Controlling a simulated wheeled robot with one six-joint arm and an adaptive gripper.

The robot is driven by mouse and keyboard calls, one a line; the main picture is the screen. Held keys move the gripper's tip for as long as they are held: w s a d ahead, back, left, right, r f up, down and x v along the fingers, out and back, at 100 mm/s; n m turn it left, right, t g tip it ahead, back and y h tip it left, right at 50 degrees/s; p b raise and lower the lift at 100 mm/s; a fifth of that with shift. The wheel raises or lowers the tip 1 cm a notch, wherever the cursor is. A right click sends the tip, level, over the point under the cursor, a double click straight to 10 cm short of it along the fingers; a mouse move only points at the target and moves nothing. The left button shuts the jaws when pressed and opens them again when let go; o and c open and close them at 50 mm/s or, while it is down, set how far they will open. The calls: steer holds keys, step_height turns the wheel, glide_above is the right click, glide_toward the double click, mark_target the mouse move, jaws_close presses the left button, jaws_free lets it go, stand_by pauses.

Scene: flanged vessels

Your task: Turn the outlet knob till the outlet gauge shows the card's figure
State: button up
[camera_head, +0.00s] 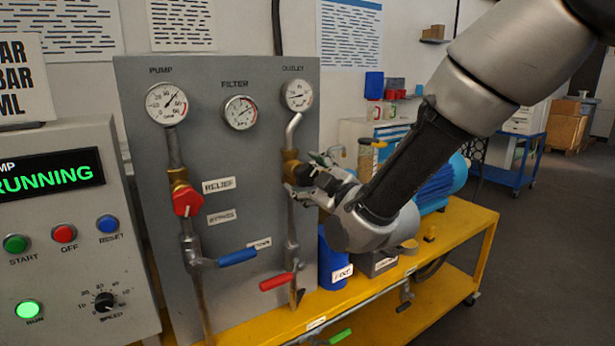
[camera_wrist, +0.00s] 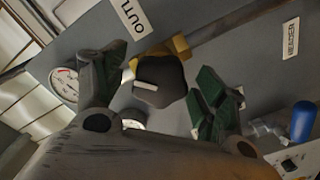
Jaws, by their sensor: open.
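The outlet knob (camera_wrist: 160,80) is black with a white mark and sits by a brass fitting (camera_wrist: 178,45). My gripper (camera_wrist: 158,74) is open, with one finger on each side of the knob; I cannot tell whether either touches it. The outlet gauge (camera_head: 298,95) is a white dial on the panel, too small to read. A white card (camera_head: 20,78) at the far left is cut off by the picture edge, showing "AR", "BAR" and "ML" but no figure.
The grey panel (camera_head: 140,75) also bears the pump gauge (camera_head: 166,103), the filter gauge (camera_head: 240,112), a red relief knob (camera_head: 187,200), a blue lever (camera_head: 237,257) and a red lever (camera_head: 276,282). A blue container (camera_head: 333,262) stands close below my gripper on the yellow bench (camera_head: 455,225).

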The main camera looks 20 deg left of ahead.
steer(key=shift+w+a, duration=0.15)
steer(key=shift+a, duration=0.05)
steer(key=shift+c, duration=0.4)
steer(key=c, duration=1)
steer(key=shift+o, duration=0.2)
steer(key=m, duration=0.6)
steer(key=shift+m, duration=0.3)
steer(key=m, duration=0.6)
